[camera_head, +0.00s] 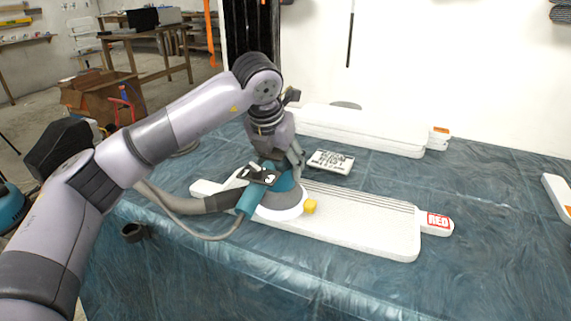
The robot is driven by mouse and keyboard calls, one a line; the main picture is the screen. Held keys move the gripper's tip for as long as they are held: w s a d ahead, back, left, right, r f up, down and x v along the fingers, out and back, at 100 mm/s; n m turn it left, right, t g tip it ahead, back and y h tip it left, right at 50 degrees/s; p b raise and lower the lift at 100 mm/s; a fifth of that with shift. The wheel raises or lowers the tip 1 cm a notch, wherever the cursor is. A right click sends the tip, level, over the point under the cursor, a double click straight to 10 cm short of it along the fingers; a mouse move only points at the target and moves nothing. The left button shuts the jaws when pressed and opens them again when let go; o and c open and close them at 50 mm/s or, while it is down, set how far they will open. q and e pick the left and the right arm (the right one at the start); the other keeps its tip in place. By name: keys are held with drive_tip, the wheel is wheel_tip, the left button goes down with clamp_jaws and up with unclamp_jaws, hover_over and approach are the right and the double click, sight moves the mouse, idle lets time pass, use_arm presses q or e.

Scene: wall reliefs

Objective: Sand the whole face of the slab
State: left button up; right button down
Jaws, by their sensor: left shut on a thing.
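My left gripper (272,171) is shut on a teal and black sander (284,184). The sander's white round pad rests on or just above the slab's left half; I cannot tell which. A hose and cable run from the sander to the left. The arm and sander hide part of the slab's left side. My right gripper is not in view.
The table has a blue plastic cover (400,288). A small white card with black print (331,162) lies behind the slab. Stacked white slabs (352,128) lie farther back, and another white piece (558,194) is at the right edge. The cover's front right is clear.

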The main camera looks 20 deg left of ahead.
use_arm(q)
drive_tip(key=shift+a+r, duration=0.25)
drive_tip(key=shift+a, duration=1.8)
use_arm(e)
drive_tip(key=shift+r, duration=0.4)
use_arm(q)
drive_tip(key=shift+a, duration=0.1)
drive_tip(key=shift+a, duration=0.1)
drive_tip(key=a, duration=0.3)
drive_tip(key=shift+w+a, duration=0.1)
drive_tip(key=shift+a, duration=0.25)
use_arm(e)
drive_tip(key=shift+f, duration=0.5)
